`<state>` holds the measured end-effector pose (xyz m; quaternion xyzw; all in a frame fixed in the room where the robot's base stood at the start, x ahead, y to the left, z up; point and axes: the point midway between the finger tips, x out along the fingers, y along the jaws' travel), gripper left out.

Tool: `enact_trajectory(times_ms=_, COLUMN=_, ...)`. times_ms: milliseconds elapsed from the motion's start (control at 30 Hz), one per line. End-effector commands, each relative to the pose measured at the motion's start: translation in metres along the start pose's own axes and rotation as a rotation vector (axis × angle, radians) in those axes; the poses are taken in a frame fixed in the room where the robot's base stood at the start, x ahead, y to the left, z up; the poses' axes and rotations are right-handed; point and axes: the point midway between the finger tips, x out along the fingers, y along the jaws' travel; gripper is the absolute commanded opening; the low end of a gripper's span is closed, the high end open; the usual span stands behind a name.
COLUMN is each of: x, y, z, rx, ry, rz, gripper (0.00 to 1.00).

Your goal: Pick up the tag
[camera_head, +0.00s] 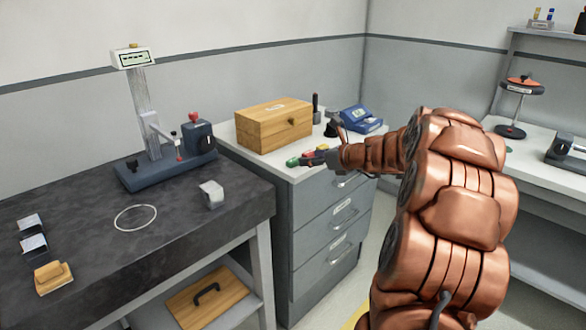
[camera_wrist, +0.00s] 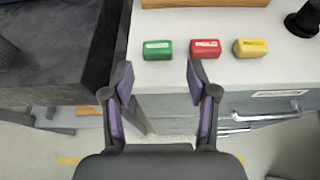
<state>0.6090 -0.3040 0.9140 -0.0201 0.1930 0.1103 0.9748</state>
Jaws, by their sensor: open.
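Three small labelled blocks stand in a row near the front edge of the white-topped cabinet: a green one (camera_wrist: 157,50), a red one (camera_wrist: 205,48) and a yellow one (camera_wrist: 249,48). Each has a pale label on it, and I cannot tell which of them is called the tag. My gripper (camera_wrist: 160,78) is open and empty, with the green block ahead of the gap between its fingers. The red block is ahead of the right finger. In the head view my gripper (camera_head: 318,158) is at the cabinet's front edge and partly hides the blocks; the green block (camera_head: 292,162) shows at its left.
A wooden box (camera_head: 273,124) stands behind the blocks, with a blue device (camera_head: 361,120) to its right. A dark bench (camera_head: 165,245) at left holds a height gauge (camera_head: 158,155), a ring (camera_head: 135,217) and small blocks. Cabinet drawers (camera_head: 335,215) with handles are below my gripper.

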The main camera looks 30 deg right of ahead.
Motion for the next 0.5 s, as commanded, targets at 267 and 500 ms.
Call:
enact_trajectory(times_ms=267, x=0.026, y=0.002, z=-0.002, rx=-0.002, ry=0.003, rz=0.003, gripper=0.58)
enact_trajectory(times_ms=500, x=0.056, y=0.004, z=-0.007, rx=-0.003, ry=0.004, rz=0.003, gripper=0.58)
